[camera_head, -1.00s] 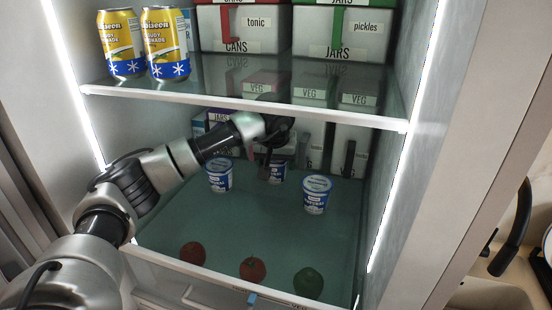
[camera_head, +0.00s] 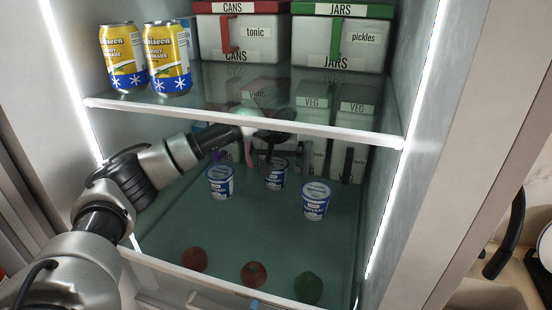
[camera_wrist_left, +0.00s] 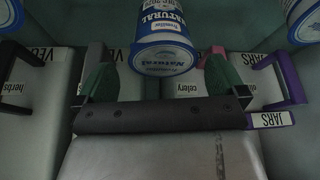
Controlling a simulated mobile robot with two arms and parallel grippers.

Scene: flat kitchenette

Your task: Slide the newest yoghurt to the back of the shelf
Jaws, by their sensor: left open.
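Three white-and-blue yoghurt tubs stand upright on the lower glass shelf (camera_head: 250,225): a left one (camera_head: 220,182), a middle one (camera_head: 276,174) set slightly farther back, and a right one (camera_head: 316,202) nearer the front. I cannot tell which is newest. My left gripper (camera_head: 266,152) reaches in above and behind the middle tub, partly covering its top. In the left wrist view my open gripper (camera_wrist_left: 160,82) has its two green-padded fingers either side of the middle tub (camera_wrist_left: 165,42); contact cannot be told. My right gripper is not in view.
Labelled storage boxes, one marked VEG (camera_wrist_left: 35,85), stand along the back of the lower shelf. Two red tomatoes (camera_head: 254,273) and a green vegetable (camera_head: 308,287) show at the front. The upper shelf's edge (camera_head: 250,120) runs close above my arm.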

